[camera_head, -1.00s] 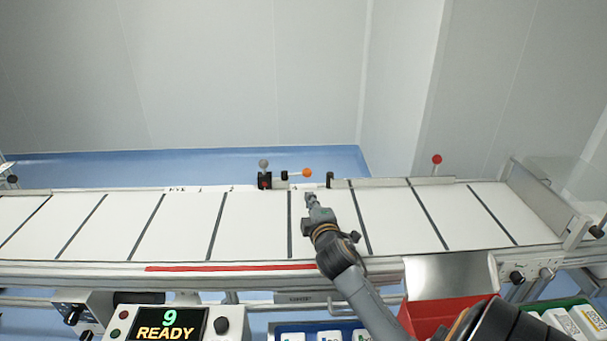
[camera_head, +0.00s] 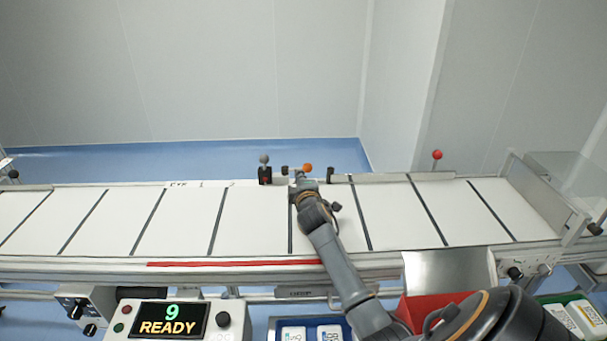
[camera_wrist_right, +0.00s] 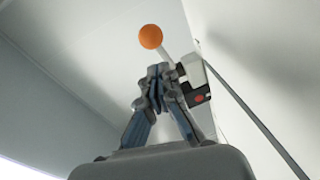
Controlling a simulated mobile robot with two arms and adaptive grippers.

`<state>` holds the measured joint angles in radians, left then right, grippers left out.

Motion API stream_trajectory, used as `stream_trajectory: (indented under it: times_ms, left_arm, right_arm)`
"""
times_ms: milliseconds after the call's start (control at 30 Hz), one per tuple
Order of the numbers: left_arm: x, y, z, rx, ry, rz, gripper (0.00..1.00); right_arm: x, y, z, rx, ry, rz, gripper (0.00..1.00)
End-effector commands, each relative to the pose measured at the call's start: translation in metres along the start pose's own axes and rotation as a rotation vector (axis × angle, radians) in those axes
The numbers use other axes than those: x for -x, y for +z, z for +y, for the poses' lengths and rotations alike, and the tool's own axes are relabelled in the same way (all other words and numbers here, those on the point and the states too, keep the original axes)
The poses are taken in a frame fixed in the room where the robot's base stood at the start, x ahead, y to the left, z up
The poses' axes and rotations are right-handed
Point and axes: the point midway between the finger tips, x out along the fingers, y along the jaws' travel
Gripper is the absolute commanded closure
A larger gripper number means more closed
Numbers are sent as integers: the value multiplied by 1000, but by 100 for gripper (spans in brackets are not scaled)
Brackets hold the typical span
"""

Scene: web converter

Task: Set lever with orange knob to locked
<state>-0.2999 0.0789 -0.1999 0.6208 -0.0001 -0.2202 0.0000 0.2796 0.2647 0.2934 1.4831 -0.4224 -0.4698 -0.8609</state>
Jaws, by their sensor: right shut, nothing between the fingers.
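The orange knob (camera_head: 308,168) sits at the far edge of the conveyor, at the right end of a short lever beside a dark mount (camera_head: 286,170). In the right wrist view the orange knob (camera_wrist_right: 150,37) is on a pale rod, beyond and slightly left of the fingertips. My right gripper (camera_head: 299,176) is shut and empty, close to the lever on its near side. In the wrist view its fingers (camera_wrist_right: 158,72) meet below the knob; whether they touch the lever I cannot tell. My left gripper is not in view.
A grey-knobbed lever (camera_head: 264,160) stands just left, and a red-knobbed lever (camera_head: 437,155) farther right. A dark post (camera_head: 330,173) is close on the right. The white conveyor (camera_head: 180,225) is clear. A display (camera_head: 168,320) reads 9 READY. A red bin (camera_head: 425,310) is in front.

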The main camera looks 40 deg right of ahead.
Motion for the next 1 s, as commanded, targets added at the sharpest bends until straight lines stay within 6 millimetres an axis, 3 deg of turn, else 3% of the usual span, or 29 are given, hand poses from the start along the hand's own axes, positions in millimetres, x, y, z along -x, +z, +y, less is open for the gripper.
stream_trajectory:
  times_ms: [200, 1000]
  left_arm:
    - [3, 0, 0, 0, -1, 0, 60]
    - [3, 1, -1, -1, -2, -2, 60]
  right_arm:
    - [-13, 13, 1, -1, 1, 1, 100]
    - [-27, 27, 4, 0, 4, -1, 100]
